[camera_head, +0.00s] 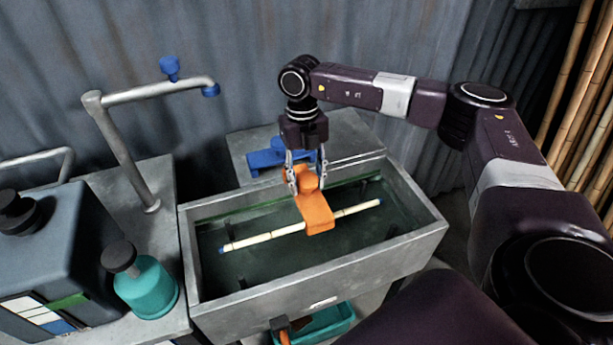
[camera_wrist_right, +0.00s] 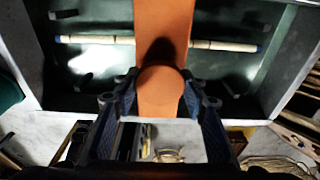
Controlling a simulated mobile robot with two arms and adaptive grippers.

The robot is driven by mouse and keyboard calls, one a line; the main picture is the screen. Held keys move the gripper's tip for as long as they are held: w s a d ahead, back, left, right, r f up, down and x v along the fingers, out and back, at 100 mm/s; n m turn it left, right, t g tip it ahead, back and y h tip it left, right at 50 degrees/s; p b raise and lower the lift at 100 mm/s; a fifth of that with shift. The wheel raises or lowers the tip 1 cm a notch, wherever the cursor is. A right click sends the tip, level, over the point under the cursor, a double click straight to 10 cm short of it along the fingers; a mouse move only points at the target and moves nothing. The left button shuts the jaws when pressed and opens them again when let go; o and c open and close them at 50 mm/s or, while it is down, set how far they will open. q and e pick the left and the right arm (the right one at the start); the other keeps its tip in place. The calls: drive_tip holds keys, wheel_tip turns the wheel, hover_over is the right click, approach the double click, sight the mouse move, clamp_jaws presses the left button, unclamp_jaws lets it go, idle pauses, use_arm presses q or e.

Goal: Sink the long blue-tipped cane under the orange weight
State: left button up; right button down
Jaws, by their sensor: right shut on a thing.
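The long cane (camera_head: 265,237) is pale with blue tips and lies across the grey metal trough (camera_head: 325,290). The orange weight (camera_head: 319,217) has a strap-like plate and a round knob. Its plate lies across the middle of the cane and hides that part. My right gripper (camera_head: 306,182) is shut on the weight's knob from above. In the right wrist view the knob (camera_wrist_right: 160,88) sits between my fingers, and the cane (camera_wrist_right: 100,40) shows on both sides of the plate. I cannot tell how deep the cane lies. My left gripper is not in view.
A blue weight-like piece (camera_head: 268,157) sits on the ledge behind the trough. A tap (camera_head: 125,150), a teal bottle (camera_head: 147,287) and a dark canister (camera_head: 50,250) stand left. A teal bin (camera_head: 325,325) is below. Bamboo poles (camera_head: 585,110) stand at right.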

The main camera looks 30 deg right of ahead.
drive_tip(key=shift+w+f+b, duration=0.1)
drive_tip(key=shift+f+b, duration=2.45)
drive_tip(key=shift+f, duration=1.8)
drive_tip(key=shift+f, duration=0.2)
drive_tip(key=shift+f+b, duration=2.3)
drive_tip(key=shift+f, duration=1.1)
drive_tip(key=c, duration=1.1)
unclamp_jaws()
drive_tip(key=r, duration=0.8)
drive_tip(key=w+r, duration=0.1)
drive_tip(key=r, duration=0.3)
drive_tip(key=shift+w+d, duration=0.1)
